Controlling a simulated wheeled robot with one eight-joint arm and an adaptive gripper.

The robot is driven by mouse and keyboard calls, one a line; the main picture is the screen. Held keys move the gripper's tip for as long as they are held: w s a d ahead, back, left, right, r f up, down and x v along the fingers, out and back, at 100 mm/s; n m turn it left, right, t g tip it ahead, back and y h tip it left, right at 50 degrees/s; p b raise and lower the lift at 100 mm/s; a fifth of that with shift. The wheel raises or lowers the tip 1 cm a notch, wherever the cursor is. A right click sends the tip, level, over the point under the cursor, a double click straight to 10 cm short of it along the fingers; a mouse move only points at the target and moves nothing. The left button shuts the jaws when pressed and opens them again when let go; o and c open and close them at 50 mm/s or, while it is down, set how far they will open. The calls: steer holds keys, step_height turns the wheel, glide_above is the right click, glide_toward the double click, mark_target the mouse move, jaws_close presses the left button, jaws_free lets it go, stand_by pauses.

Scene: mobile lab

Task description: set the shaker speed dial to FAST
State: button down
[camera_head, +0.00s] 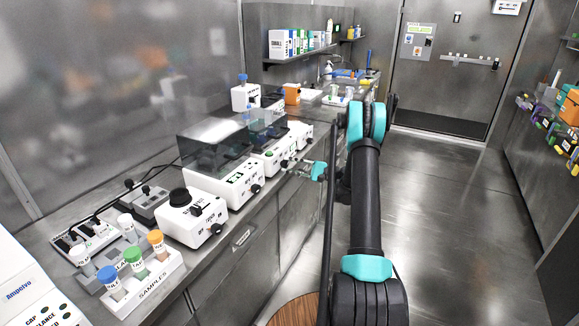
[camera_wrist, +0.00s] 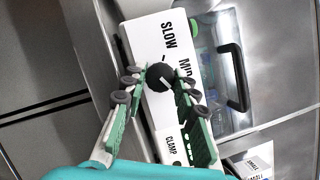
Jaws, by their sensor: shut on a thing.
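The shaker is a white box with a clear lid; its white front panel (camera_wrist: 150,38) fills the middle of the wrist view, printed SLOW, MID and CLAMP. The round black speed dial (camera_wrist: 160,75) sits on that panel. My gripper (camera_wrist: 159,82) is shut on the dial, one green finger on each side. A FAST label is not readable, and the dial's pointer is hard to make out. In the head view the shaker (camera_head: 271,155) stands in the bench row, with my gripper (camera_head: 290,166) at its front. The dial is too small to tell there.
On the bench, a white device with a dark lid (camera_head: 212,142) and one with a black round top (camera_head: 179,197) stand nearer. A samples rack (camera_head: 143,284) with capped tubes is at the near end. The floor on the right (camera_head: 460,220) is clear.

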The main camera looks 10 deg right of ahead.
steer(key=c, duration=1.2)
jaws_free()
steer(key=shift+d, duration=0.1)
steer(key=shift+v, duration=3.95)
